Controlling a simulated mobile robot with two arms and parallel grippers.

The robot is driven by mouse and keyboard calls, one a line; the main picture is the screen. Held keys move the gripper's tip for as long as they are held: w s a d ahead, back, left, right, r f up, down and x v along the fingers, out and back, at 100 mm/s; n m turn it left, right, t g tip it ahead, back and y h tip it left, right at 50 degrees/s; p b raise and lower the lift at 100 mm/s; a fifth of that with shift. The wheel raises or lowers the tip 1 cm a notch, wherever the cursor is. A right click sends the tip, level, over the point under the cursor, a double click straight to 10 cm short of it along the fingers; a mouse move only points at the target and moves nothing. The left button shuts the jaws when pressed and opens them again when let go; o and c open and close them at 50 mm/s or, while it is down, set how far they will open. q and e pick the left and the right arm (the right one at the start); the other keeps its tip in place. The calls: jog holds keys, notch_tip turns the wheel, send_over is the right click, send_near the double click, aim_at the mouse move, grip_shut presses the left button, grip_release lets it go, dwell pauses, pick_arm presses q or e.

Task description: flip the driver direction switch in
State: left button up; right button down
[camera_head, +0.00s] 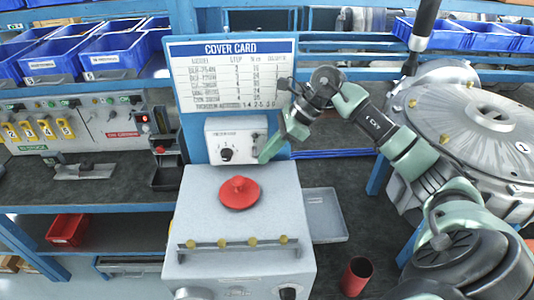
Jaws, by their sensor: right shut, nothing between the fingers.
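A small white control box (226,131) stands on the blue post below the cover card, behind the grey bench unit. It has a black round knob (226,154) and, at its right side, small dark details partly hidden by my gripper. I cannot make out which of these is the driver direction switch or how it is set. My right gripper (265,157) is shut and empty, with its green fingers pointing down and left at the box's right edge. I cannot tell whether the tips touch it. My left gripper is out of the picture.
The cover card (232,75) stands just behind my right gripper. A red knob disc (239,193) sits on the grey bench unit (205,215) below. A grey tray (325,215) and red cup (356,277) are to the right. A large metal housing (480,130) stands at far right.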

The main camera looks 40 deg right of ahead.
jog(key=shift+r, duration=0.15)
jog(key=shift+w+b, duration=0.1)
jog(key=shift+b, duration=0.35)
jog(key=shift+r, duration=0.2)
jog(key=shift+w+r+p, duration=0.1)
jog(key=shift+r+p, duration=0.4)
jog(key=shift+r, duration=0.3)
